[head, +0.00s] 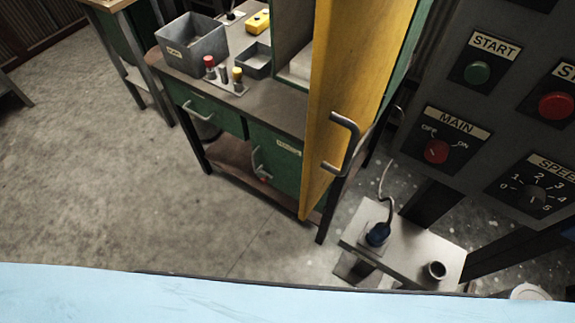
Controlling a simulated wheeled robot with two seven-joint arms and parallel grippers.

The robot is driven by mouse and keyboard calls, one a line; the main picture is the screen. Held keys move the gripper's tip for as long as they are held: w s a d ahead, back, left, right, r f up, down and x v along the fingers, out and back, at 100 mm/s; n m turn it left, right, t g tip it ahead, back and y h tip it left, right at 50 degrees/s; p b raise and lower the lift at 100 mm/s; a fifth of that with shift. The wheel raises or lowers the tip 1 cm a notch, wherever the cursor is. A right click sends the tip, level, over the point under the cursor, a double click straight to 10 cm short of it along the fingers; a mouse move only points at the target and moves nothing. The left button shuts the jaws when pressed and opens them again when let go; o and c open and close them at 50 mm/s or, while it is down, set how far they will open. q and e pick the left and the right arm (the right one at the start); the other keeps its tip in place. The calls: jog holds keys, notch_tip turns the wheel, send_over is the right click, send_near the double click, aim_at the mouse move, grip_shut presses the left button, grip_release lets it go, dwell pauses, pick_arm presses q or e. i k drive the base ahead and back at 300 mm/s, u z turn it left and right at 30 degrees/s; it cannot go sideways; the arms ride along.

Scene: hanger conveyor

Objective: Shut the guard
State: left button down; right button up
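A yellow hinged panel (357,75) with a grey bar handle (342,145) stands swung out from a green cabinet on the workbench; it looks like the guard. Its lower end hangs past the bench's front edge. Part of the cabinet's pale inside (296,68) shows to the left of the panel; the rest is hidden behind it. Neither of my grippers is in view, and nothing touches the handle.
The workbench (285,112) holds a grey bin (192,47), a small tray (254,62) and small red- and yellow-topped items. A control panel (510,105) with buttons and knobs stands at right. A low stand (405,262) holds a blue plug. The floor (95,180) at left is clear.

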aim_at(357, 44)
jog(key=u, duration=0.8)
jog(key=k, duration=0.9)
jog(key=z, duration=1.1)
